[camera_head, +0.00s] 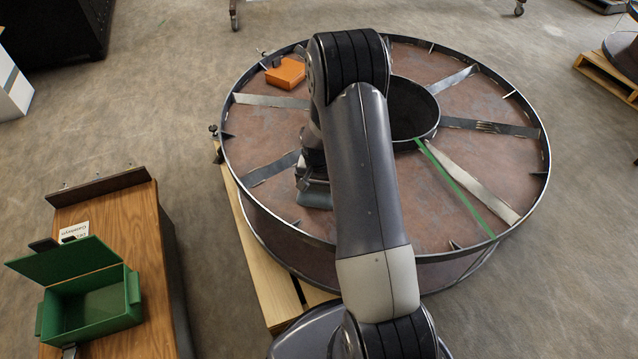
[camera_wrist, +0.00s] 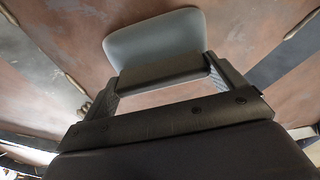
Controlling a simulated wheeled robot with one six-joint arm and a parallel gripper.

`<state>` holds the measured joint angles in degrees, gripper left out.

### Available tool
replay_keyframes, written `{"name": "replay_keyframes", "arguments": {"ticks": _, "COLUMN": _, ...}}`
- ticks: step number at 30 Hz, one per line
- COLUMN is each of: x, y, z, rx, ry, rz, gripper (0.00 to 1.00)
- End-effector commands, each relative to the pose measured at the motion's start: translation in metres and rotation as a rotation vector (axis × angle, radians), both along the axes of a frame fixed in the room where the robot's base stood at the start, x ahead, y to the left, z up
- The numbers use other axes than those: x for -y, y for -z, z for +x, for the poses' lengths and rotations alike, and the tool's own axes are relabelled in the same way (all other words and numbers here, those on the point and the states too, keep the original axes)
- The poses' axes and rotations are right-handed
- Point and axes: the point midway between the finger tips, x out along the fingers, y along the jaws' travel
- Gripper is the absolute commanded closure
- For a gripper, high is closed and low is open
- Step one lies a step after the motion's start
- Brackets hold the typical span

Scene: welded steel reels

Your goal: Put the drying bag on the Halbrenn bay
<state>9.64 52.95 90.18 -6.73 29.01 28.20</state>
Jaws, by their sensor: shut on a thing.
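My gripper (camera_wrist: 165,78) is shut on a pale grey-blue pad with a dark grey band, which looks like the drying bag (camera_wrist: 155,33). In the head view my gripper (camera_head: 313,190) is over the near-left part of the large reel (camera_head: 232,195), inside its rim and partly hidden by my arm. Whether the bag touches the rusty floor of the reel cannot be told. Flat spokes divide the reel into bays around a dark hub (camera_head: 412,108). No Halbrenn name is readable on any bay, so I cannot tell which one it is.
An orange box (camera_head: 285,73) lies in the far-left bay. A green strip (camera_head: 455,187) runs from hub to rim at right. The reel rests on a wooden pallet (camera_head: 262,270). An open green box (camera_head: 92,308) stands on a wooden bench (camera_head: 125,225) at left, beside a lettered card (camera_head: 75,236).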

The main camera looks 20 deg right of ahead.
Motion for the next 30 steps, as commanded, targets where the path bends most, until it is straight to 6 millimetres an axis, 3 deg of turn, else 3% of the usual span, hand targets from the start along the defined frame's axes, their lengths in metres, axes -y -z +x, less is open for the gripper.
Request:
{"name": "replay_keyframes", "arguments": {"ticks": 7, "x": 0.000, "y": 0.004, "z": 0.000, "rx": 0.000, "ry": 0.000, "rz": 0.000, "gripper": 0.39}}
{"name": "replay_keyframes", "arguments": {"ticks": 8, "x": 0.000, "y": 0.003, "z": 0.000, "rx": 0.000, "ry": 0.000, "rz": 0.000, "gripper": 0.07}}
{"name": "replay_keyframes", "arguments": {"ticks": 10, "x": 0.000, "y": 0.002, "z": 0.000, "rx": -0.001, "ry": 0.000, "rz": 0.001, "gripper": 0.01}}
{"name": "replay_keyframes", "arguments": {"ticks": 20, "x": 0.000, "y": -0.002, "z": 0.000, "rx": 0.000, "ry": 0.000, "rz": 0.000, "gripper": 0.00}}
{"name": "replay_keyframes", "arguments": {"ticks": 23, "x": -0.001, "y": -0.014, "z": -0.001, "rx": 0.001, "ry": 0.000, "rz": 0.000, "gripper": 0.00}}
{"name": "replay_keyframes", "arguments": {"ticks": 30, "x": -0.005, "y": -0.067, "z": -0.007, "rx": 0.005, "ry": 0.001, "rz": 0.000, "gripper": 0.00}}
